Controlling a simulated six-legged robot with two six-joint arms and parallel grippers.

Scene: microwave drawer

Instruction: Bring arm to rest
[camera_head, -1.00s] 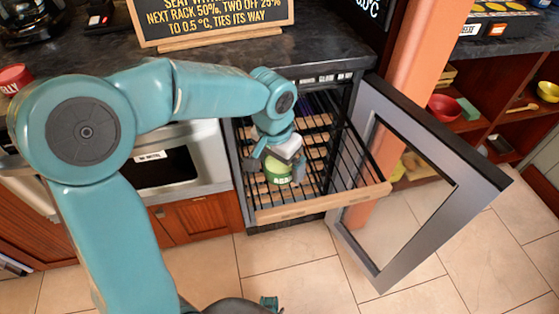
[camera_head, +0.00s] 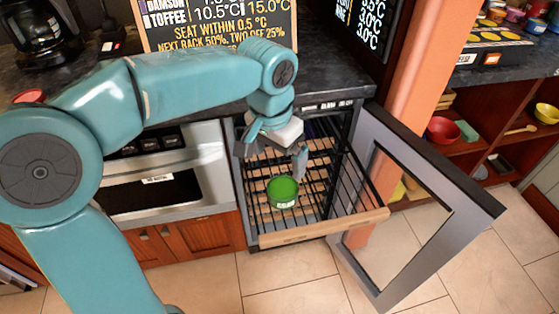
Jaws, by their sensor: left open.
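My left arm reaches in from the left, and its gripper (camera_head: 272,156) hangs open above the pulled-out rack (camera_head: 310,232) of the open cooler. A green can (camera_head: 283,191) with a white label stands upright on the rack, below and slightly in front of the gripper's fingers. The gripper is empty and apart from the can. The right gripper does not show.
The cooler's glass door (camera_head: 420,215) stands open to the right. A microwave drawer (camera_head: 160,175) is left of the cooler. A chalkboard sign (camera_head: 215,25) stands on the dark counter (camera_head: 335,72) above. Shelves with a red bowl (camera_head: 443,130) are at right. The tiled floor in front is clear.

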